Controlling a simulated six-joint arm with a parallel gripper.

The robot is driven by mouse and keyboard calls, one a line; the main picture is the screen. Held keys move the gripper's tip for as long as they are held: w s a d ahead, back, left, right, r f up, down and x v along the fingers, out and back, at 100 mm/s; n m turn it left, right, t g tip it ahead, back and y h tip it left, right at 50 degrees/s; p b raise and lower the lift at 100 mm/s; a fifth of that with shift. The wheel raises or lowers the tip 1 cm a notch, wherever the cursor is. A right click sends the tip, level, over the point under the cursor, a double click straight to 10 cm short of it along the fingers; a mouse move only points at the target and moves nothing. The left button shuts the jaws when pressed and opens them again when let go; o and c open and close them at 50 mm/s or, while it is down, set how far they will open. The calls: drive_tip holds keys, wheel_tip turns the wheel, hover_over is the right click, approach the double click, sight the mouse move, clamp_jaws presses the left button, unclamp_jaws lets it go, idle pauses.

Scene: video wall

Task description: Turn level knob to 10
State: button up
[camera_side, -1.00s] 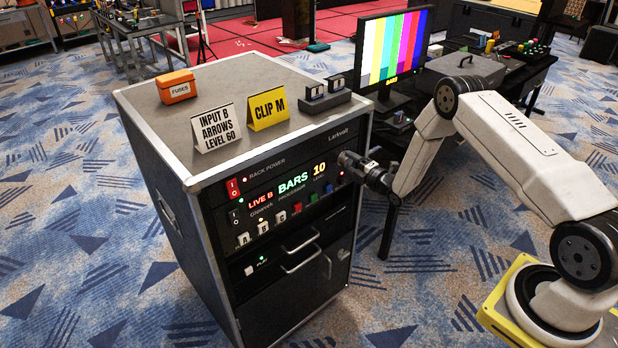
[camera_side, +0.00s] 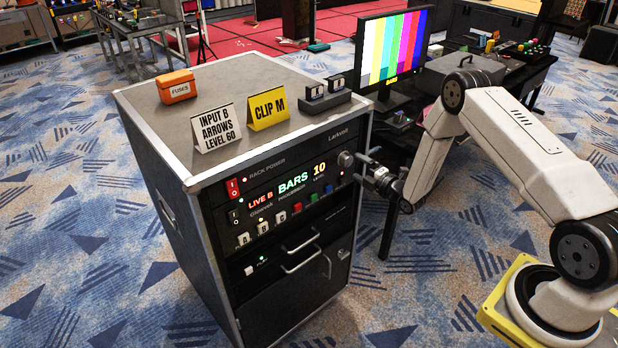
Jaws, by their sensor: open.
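The level knob (camera_side: 345,159) is a round grey knob at the right end of the processor panel on the black rack. The level display (camera_side: 319,167) beside it reads 10. My gripper (camera_side: 362,167) is open, just right of and slightly below the knob. It appears apart from the knob, with nothing between its fingers. The display also shows LIVE B and BARS (camera_side: 293,184). The knob's pointer mark is too small to make out.
The rack (camera_side: 240,90) carries an orange fuses box (camera_side: 176,87), a white card (camera_side: 215,128) reading INPUT B ARROWS LEVEL 60, and a yellow CLIP M card (camera_side: 268,109). A monitor (camera_side: 396,50) shows colour bars. Drawer handles (camera_side: 300,258) stick out below the panel.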

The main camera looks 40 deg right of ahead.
drive_tip(key=shift+s, duration=2.1)
drive_tip(key=shift+r, duration=0.1)
drive_tip(key=s+a+r+m+g, duration=0.1)
drive_tip(key=a+r+m+g, duration=0.6)
drive_tip(key=r+m, duration=0.1)
drive_tip(key=s+a+r+m+g, duration=0.3)
drive_tip(key=s+a+m+g, duration=0.1)
drive_tip(key=s, duration=0.6)
drive_tip(key=s+a+r+m+g, duration=0.3)
drive_tip(key=s+a+m, duration=0.3)
drive_tip(key=s, duration=0.3)
drive_tip(key=shift+s+r+g, duration=0.15)
drive_tip(key=shift+s+g, duration=0.2)
drive_tip(key=shift+g, duration=0.35)
